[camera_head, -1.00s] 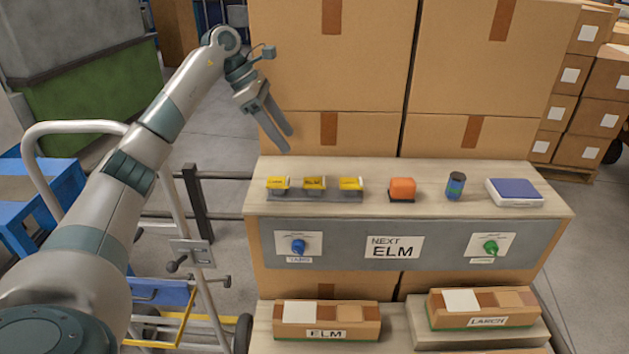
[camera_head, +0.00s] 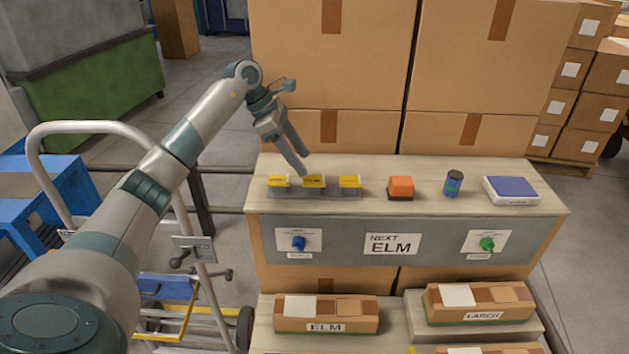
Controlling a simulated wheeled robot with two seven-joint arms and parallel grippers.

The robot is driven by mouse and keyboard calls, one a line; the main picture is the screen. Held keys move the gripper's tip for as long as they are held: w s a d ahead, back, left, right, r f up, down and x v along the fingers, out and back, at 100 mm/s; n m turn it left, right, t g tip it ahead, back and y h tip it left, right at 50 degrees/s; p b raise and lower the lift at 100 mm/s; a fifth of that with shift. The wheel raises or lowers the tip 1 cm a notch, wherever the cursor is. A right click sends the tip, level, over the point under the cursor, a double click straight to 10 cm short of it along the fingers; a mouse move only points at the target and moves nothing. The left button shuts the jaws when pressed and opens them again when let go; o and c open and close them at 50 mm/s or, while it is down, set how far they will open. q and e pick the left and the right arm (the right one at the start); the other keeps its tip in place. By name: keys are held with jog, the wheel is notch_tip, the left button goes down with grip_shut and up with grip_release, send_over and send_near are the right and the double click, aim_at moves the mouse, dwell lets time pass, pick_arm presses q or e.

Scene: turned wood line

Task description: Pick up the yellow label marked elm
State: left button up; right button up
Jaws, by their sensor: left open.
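Three yellow labels stand in a row on a grey holder (camera_head: 332,194) at the left of the shelf top: a left label (camera_head: 278,182), a middle label (camera_head: 314,181) and a right label (camera_head: 349,182). Their print is too small to read, so I cannot tell which is marked elm. My left gripper (camera_head: 302,164) is open and empty, pointing down just above and behind the row, closest to the middle label. I cannot tell whether it touches. My right gripper is not in view.
An orange block (camera_head: 401,188), a dark blue-green can (camera_head: 453,184) and a blue-topped box (camera_head: 511,190) stand to the right. The front panel carries a NEXT ELM sign (camera_head: 392,244). Below are ELM (camera_head: 326,315) and LARCH (camera_head: 479,304) boxes. Tall cartons (camera_head: 480,60) rise behind.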

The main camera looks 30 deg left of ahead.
aim_at(315, 180)
pick_arm(q)
jog(key=shift+d+f+p, duration=0.35)
jog(key=shift+f+p, duration=0.15)
jog(key=shift+p, duration=0.05)
jog(key=p+x, duration=0.1)
jog(key=x, duration=0.2)
jog(key=shift+p, duration=0.35)
jog(key=shift+w+d+f, duration=0.1)
jog(key=shift+f, duration=0.35)
jog(key=c, duration=1.1)
